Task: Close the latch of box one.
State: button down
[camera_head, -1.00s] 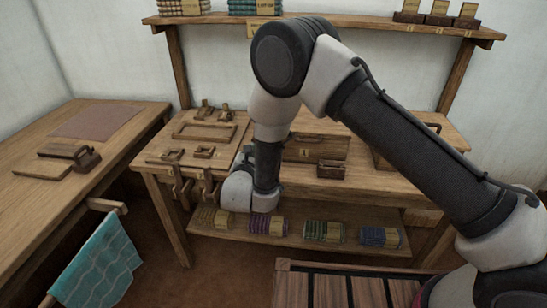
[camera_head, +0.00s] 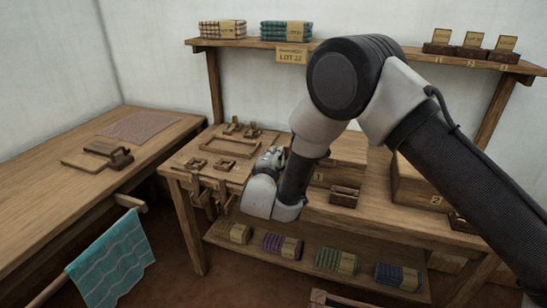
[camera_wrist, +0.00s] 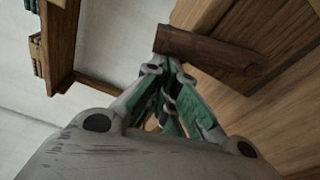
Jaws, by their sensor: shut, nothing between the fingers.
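Box one (camera_head: 319,178), a wooden box with a "1" label, stands on the bench, partly hidden behind my arm. My gripper (camera_head: 272,158) is just left of it in the head view, over the bench. In the wrist view the green fingers of my gripper (camera_wrist: 168,98) are shut and empty. A dark wooden bar (camera_wrist: 215,50), which looks like the latch, juts out from a lighter wooden face (camera_wrist: 285,90). Its left end is close to the fingertips; I cannot tell whether they touch. The latch cannot be made out in the head view.
Box two (camera_head: 410,185) stands to the right, and a small dark wooden holder (camera_head: 344,196) sits in front of box one. A shallow wooden tray (camera_head: 230,147) and small wooden parts lie to the left. A shelf (camera_head: 370,52) runs above; cloth bundles (camera_head: 335,260) lie below.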

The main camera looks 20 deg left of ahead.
jog(key=shift+d+r+m, duration=0.6)
jog(key=shift+d+m, duration=0.1)
jog(key=shift+d, duration=0.25)
jog(key=shift+d, duration=0.1)
